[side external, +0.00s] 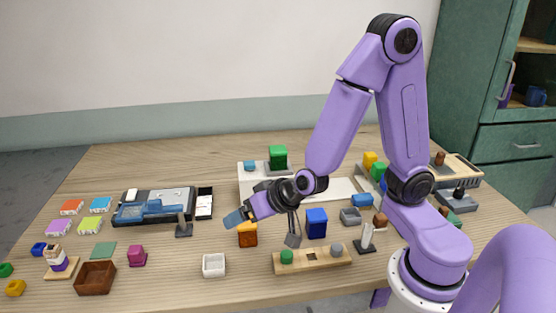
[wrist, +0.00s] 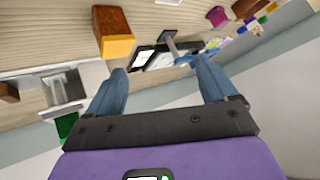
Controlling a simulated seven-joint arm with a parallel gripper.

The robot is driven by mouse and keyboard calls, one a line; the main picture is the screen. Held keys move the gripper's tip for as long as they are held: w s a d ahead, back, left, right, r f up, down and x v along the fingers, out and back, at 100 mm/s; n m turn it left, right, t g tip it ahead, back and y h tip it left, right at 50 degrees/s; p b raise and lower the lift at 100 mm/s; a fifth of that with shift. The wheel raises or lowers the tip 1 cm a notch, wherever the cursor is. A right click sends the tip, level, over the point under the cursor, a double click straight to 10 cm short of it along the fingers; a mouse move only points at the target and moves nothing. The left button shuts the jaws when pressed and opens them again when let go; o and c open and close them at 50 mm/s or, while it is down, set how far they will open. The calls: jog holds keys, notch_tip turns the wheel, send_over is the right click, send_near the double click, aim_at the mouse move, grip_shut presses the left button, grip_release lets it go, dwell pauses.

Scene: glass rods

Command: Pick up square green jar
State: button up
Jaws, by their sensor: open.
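The square green jar (side external: 278,157) stands at the back of the table, on a dark base beside a white block. In the wrist view a green patch (wrist: 66,124), probably this jar, shows at the left, outside my fingers and partly cut off by my gripper body. My gripper (side external: 237,217) is in front of the jar and to its left in the side view, tilted, above the table. In the wrist view my gripper (wrist: 159,68) has its two blue fingers spread apart with nothing between them.
An amber jar (side external: 247,236) stands below my gripper, with a blue jar (side external: 316,223) to its right. A wooden rack (side external: 312,261) and white cup (side external: 214,265) are in front. A blue device (side external: 153,207) lies left. Bare table shows at the back left.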

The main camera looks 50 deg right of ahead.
jog(key=w+d+m+t+h, duration=0.1)
jog(key=w+d+m+h, duration=0.15)
jog(key=d+h, duration=0.4)
jog(key=m+h, duration=0.4)
jog(key=h, duration=0.1)
send_near(278, 161)
jog(key=shift+x, duration=4.55)
jog(key=shift+d+r+x, duration=0.1)
jog(key=shift+r+x, duration=0.05)
jog(key=shift+x, duration=1.15)
jog(key=shift+d+r+x, duration=0.15)
jog(key=shift+r+x, duration=0.05)
jog(key=shift+x, duration=1.1)
jog(key=shift+s, duration=0.1)
jog(key=c, duration=1.2)
jog(key=shift+r, duration=0.15)
